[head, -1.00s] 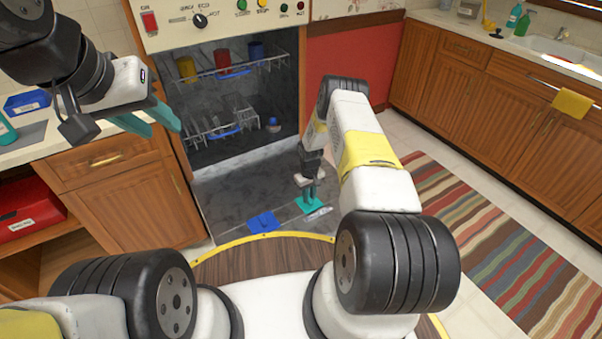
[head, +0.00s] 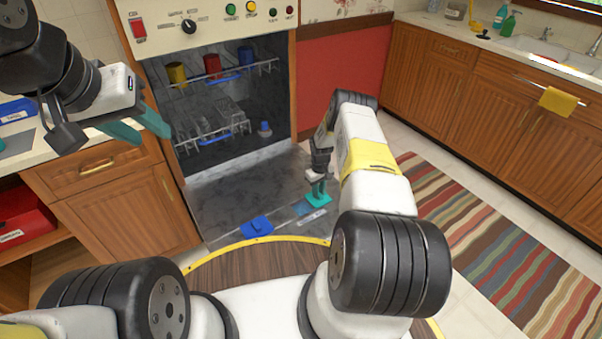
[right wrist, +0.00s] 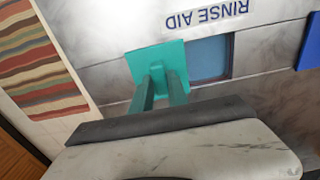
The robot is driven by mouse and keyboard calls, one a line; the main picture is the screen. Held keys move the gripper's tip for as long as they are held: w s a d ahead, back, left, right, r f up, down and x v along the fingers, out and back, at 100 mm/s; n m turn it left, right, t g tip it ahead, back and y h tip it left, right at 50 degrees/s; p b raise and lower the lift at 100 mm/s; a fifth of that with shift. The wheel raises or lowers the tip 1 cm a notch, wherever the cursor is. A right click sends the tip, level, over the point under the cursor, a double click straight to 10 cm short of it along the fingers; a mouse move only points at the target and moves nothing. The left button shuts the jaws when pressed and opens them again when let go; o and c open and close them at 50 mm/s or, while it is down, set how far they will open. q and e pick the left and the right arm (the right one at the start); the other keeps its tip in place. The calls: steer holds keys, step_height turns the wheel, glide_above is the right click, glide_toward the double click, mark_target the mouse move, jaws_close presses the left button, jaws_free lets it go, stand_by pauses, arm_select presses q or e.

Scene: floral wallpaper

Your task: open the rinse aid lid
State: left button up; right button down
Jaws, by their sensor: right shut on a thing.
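The teal rinse aid lid (head: 319,200) lies on the lowered dishwasher door (head: 235,190). It also shows in the right wrist view as a flat square (right wrist: 157,58). My right gripper (head: 318,187) is shut on the lid, with its teal fingers (right wrist: 160,88) meeting it. Beside the lid is a blue recess (right wrist: 208,58), uncovered, next to the RINSE AID label (right wrist: 205,20). My left gripper (head: 138,127) is empty, fingers apart, near the left counter.
A blue lid (head: 257,226) lies on the door left of the recess. Racks with cups (head: 212,66) stand inside the dishwasher. A striped rug (head: 490,225) lies on the floor to the right. A red box (head: 22,212) is in the left cabinet.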

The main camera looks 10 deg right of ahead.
steer(key=c, duration=1.3)
jaws_free()
step_height(320, 180, up, 8)
steer(key=shift+f, duration=0.1)
